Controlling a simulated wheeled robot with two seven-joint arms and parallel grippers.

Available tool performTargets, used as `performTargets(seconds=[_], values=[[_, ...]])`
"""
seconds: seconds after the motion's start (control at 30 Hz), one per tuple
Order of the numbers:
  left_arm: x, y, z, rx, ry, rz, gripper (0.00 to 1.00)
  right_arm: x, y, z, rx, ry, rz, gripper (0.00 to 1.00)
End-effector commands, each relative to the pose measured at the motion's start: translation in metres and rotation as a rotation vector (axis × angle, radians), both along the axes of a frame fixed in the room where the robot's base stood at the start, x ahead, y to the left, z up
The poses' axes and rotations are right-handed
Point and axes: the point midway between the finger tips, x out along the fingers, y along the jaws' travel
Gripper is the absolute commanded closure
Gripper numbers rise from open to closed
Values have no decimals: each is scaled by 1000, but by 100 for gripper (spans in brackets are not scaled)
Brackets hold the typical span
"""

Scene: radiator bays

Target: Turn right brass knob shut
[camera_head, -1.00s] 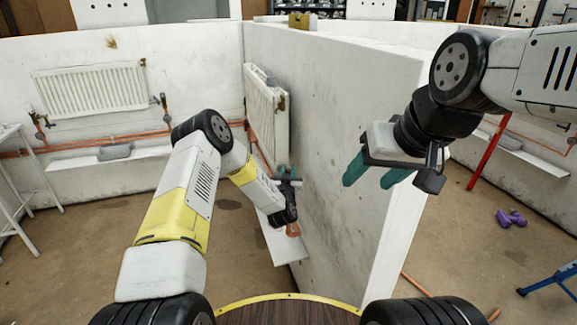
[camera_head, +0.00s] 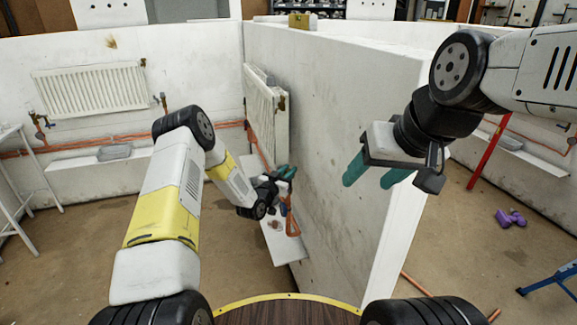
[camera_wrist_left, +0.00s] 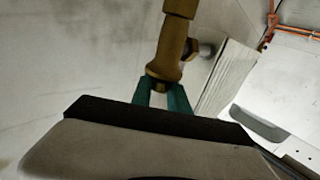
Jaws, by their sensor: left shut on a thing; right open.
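My left gripper (camera_head: 287,172) is at the lower right end of the radiator on the partition wall. In the left wrist view its teal fingers (camera_wrist_left: 162,97) are shut on the lower end of a brass knob (camera_wrist_left: 169,58), which fills the top middle of that view. A brass stem runs up from the grip and a side fitting points right. In the head view the gripper hides this knob. My right gripper (camera_head: 378,178) is open and empty, in front of the partition wall.
The partition wall (camera_head: 335,125) stands close to the left gripper. A white radiator (camera_head: 268,118) hangs on it above a low white ledge (camera_head: 285,247). Another radiator (camera_head: 90,90) is on the back wall. Purple dumbbells (camera_head: 510,218) lie on the right floor.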

Motion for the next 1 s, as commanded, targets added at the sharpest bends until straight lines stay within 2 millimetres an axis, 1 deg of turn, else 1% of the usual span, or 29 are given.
performTargets(seconds=[0.03,0.13,0.43,0.53,0.67,0.8,0.9,1.0], values=[[0,0,1,-1,-2,0,78,0,0,0,0,0,0,43],[0,0,1,-1,-2,1,58,0,0,0,0,0,0,43],[0,0,0,0,-1,1,58,0,0,0,0,0,0,43],[-5,3,0,-1,0,2,58,0,0,0,0,0,0,43],[-22,13,0,0,1,2,58,0,0,0,0,0,0,43],[-44,24,0,0,1,2,58,0,0,0,0,0,0,43],[-57,30,0,0,1,2,58,0,0,0,0,0,0,43],[-65,35,0,0,-1,1,58,0,0,0,0,0,0,43]])
